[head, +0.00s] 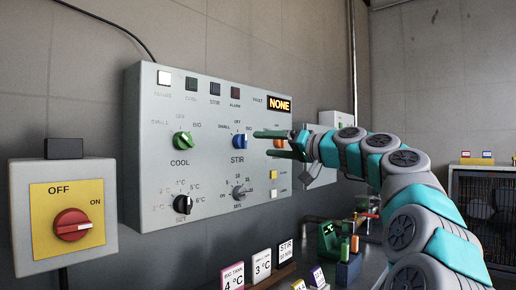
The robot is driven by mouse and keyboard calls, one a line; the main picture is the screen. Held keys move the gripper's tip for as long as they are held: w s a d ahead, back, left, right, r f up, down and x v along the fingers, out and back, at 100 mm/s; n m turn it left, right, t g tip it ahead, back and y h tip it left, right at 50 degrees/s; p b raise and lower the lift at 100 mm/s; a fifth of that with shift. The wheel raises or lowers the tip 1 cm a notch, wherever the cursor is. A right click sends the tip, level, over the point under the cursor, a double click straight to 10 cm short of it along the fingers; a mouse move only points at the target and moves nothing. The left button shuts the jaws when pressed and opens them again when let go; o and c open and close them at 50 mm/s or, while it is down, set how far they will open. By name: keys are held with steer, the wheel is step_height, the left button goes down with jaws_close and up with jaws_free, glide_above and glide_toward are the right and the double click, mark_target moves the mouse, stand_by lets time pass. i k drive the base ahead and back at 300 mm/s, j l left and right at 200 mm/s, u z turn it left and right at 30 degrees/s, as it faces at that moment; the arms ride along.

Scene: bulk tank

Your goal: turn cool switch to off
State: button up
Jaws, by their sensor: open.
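The green COOL knob (183,141) is on the left part of the grey control panel (215,190). Labels that look like SMALL, OFF and BIG are around it at left, top and right. The knob seems to lean toward the upper right, but its pointer is too small to be sure. My gripper (266,144) is open and empty in front of the panel's right part. Its green fingers point left, to the right of the blue STIR knob (239,141) and well apart from the COOL knob. They partly hide an orange knob (279,142).
A box with a red OFF/ON switch (72,225) stands out at left. Small signs (262,265) and a green device (328,240) are below. Space before the COOL knob is clear.

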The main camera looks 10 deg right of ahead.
mark_target(182, 140)
steer(key=k+l, duration=0.8)
steer(key=l, duration=0.15)
